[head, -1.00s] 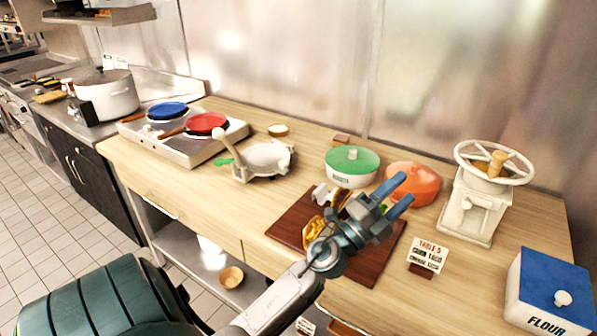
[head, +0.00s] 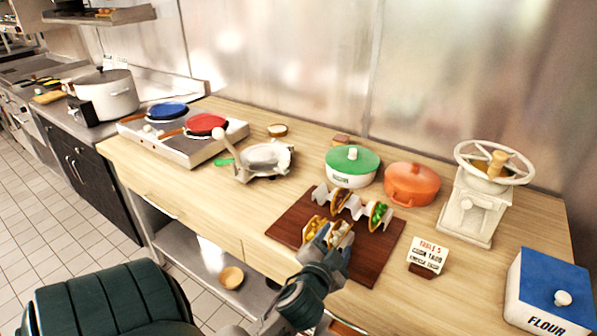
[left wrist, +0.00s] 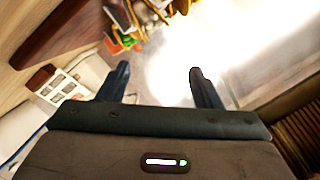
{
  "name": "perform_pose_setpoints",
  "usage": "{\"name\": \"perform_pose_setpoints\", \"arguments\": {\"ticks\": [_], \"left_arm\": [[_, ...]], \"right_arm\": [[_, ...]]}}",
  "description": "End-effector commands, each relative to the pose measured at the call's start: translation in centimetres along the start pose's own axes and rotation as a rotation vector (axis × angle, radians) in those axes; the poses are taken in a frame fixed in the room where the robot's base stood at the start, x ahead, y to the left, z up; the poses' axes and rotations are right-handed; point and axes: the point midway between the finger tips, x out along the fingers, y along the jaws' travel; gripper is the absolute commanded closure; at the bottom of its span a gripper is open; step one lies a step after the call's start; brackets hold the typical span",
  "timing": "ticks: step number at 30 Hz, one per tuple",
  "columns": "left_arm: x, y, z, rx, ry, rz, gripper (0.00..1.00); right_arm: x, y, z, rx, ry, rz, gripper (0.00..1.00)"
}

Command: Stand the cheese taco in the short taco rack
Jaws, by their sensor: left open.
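A white wavy taco rack (head: 357,209) stands at the back of a dark brown board (head: 289,221). It holds a taco (head: 340,202) near its left end and a green-filled taco (head: 379,214) near its right end. Two more tacos are at the board's front: a yellow-filled one (head: 312,230) on the left and a pale-filled one (head: 341,236) on the right. I cannot tell for sure which is the cheese taco. My left gripper (head: 323,238) is over these front tacos and partly hides them. In the left wrist view its fingers (left wrist: 161,82) are apart with nothing between them.
A green-lidded pot (head: 352,166) and an orange pot (head: 411,184) stand behind the board. An order card (head: 428,256) stands to its right, with a white grinder (head: 474,205) and a flour box (head: 549,298) further right. The counter left of the board is mostly clear.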

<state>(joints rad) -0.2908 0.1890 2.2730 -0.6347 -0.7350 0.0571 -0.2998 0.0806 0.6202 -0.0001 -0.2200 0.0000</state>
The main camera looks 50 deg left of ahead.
Motion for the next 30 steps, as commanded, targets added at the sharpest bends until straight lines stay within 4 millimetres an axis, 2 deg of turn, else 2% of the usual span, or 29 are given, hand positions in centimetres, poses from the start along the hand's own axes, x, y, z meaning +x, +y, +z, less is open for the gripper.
{"name": "perform_pose_setpoints", "arguments": {"ticks": [9, 23, 30], "left_arm": [[-3.0, 2.7, 5.0, -0.095, -0.23, 0.129, 0.41], [-8.4, 7.2, 10.9, -0.178, -0.528, 0.33, 0.41], [-10.0, 10.2, 14.3, -0.192, -0.641, 0.418, 0.41]], "right_arm": [[0.0, -0.3, 0.0, 0.001, 0.0, -0.003, 1.0], [0.0, -0.2, 0.0, 0.001, 0.0, -0.002, 1.0], [0.0, 0.0, 0.0, 0.0, 0.0, 0.0, 1.0]]}}
